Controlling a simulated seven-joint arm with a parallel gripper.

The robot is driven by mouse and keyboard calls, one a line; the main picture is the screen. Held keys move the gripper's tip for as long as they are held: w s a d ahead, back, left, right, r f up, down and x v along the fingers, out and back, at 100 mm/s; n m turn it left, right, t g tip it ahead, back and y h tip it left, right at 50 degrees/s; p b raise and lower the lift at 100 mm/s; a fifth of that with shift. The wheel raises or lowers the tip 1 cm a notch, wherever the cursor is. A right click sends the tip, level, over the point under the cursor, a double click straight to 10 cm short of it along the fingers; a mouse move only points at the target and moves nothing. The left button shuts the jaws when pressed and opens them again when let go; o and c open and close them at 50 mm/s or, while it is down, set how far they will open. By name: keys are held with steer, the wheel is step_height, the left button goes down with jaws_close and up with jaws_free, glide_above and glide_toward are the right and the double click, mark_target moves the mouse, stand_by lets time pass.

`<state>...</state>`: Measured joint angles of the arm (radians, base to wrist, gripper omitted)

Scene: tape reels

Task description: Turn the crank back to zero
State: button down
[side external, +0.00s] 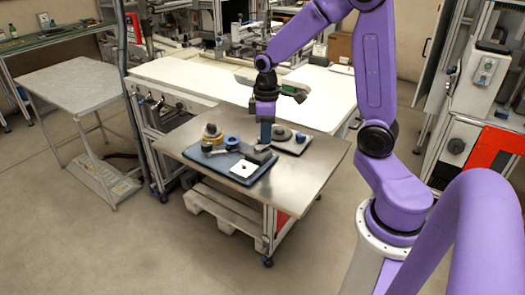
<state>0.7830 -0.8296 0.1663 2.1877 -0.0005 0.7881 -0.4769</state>
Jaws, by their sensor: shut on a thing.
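My gripper (266,138) points straight down over the metal-topped cart, its blue fingers closed just above a dark block (257,155). The block sits at the right rear of a dark blue board (215,163). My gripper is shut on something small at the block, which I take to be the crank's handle. The fingers hide most of the handle, and the crank's angle and any zero mark are too small to make out.
To the right, a dark plate bears a grey disc (282,133) and a blue knob (300,138). The cart top (310,172) is bare at the front right.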

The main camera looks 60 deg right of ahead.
steer(key=shift+w, duration=0.1)
steer(key=shift+w, duration=0.7)
steer(key=shift+a, duration=0.1)
steer(key=shift+w+a, duration=0.3)
steer(key=shift+w, duration=0.3)
